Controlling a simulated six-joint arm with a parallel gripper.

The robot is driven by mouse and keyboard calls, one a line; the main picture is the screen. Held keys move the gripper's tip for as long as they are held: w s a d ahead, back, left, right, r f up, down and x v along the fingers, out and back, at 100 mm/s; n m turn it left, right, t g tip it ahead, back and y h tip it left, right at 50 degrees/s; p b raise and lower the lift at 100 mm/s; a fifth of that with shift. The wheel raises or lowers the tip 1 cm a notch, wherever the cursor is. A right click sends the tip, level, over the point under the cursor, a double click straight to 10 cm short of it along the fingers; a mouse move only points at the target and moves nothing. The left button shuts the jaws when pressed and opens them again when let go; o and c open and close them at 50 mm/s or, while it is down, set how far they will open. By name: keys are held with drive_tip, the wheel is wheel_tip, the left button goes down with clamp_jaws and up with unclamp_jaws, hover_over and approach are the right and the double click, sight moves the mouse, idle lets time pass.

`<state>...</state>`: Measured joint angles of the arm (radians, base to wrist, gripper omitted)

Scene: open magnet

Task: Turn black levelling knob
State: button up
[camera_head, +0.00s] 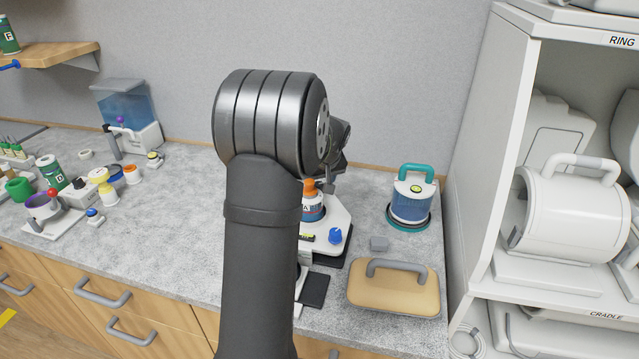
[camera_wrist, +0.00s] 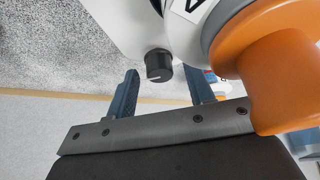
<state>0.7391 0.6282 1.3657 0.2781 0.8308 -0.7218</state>
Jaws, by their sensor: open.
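The black levelling knob (camera_wrist: 158,65) shows in the wrist view, on the underside edge of a white body (camera_wrist: 135,25). My gripper (camera_wrist: 162,74) is open, with one blue-grey finger to the left of the knob and one to the right. The knob appears in line with the gap between the fingertips; I cannot tell whether it is inside the gap or just beyond it. In the head view the white device (camera_head: 325,222) stands on the bench, partly behind my arm. The knob is hidden there.
A large orange part (camera_wrist: 270,75) is close to the right finger in the wrist view. In the head view a blue knob (camera_head: 336,236), a teal-handled jar (camera_head: 411,203) and a tan lid with a grey handle (camera_head: 394,289) are nearby. A white shelf (camera_head: 490,180) stands right.

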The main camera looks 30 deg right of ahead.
drive_tip(key=v, duration=1.7)
drive_tip(key=r+g, duration=0.1)
drive_tip(key=g, duration=0.3)
hover_over(319, 184)
drive_tip(key=shift+y, duration=0.4)
wheel_tip(319, 184, down, 17)
drive_tip(key=shift+f, duration=0.1)
drive_tip(key=shift+c, duration=0.2)
